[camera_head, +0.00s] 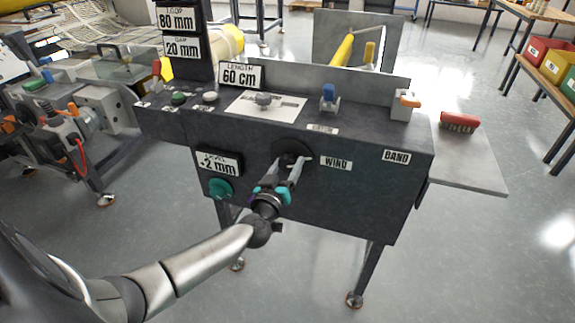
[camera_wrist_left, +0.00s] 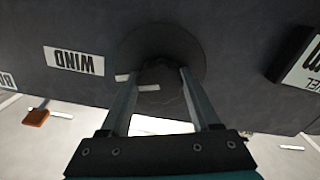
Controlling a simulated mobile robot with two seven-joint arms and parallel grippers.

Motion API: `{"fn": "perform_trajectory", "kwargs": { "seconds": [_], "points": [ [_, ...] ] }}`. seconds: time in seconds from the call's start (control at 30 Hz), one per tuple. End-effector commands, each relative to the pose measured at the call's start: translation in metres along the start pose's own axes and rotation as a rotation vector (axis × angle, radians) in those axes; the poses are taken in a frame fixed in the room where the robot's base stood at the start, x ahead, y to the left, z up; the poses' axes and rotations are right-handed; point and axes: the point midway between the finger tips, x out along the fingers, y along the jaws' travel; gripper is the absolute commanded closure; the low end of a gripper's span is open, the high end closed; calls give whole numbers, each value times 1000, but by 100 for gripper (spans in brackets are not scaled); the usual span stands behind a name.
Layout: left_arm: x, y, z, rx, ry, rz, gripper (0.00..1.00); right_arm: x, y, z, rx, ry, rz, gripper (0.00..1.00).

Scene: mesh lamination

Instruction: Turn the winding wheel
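The winding wheel is a dark round disc (camera_head: 306,148) on the front of the dark machine, left of the WIND label. In the left wrist view the disc (camera_wrist_left: 188,48) is at the top middle, with a dark hub at its centre. My left gripper (camera_head: 292,163) points at the wheel. Its two fingers (camera_wrist_left: 158,74) stand well apart, one on each side of the hub. I cannot tell whether the fingertips touch the hub. My right gripper is in neither view.
A teal knob (camera_head: 220,188) sits below the +2 mm label, left of my gripper. The console top carries a blue switch (camera_head: 329,97) and several buttons. A grey side table (camera_head: 470,165) holds a red object (camera_head: 459,121). Floor is clear in front.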

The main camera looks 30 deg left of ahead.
Motion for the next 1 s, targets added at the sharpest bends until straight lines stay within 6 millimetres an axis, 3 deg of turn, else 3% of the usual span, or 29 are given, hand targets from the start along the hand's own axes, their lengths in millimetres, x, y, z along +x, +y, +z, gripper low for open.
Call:
{"fn": "perform_trajectory", "kwargs": {
  "seconds": [0.03, 0.5, 0.77, 1.0],
  "points": [
    [0, 0, 0, 0, 0, 0, 44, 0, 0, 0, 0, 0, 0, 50],
    [0, 0, 0, 0, 0, 0, 95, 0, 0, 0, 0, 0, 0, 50],
    [0, 0, 0, -30, -1, -1, 95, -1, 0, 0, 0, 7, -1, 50],
    [-1, 0, 0, -155, -3, -3, 95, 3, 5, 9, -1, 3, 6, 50]
  ]
}}
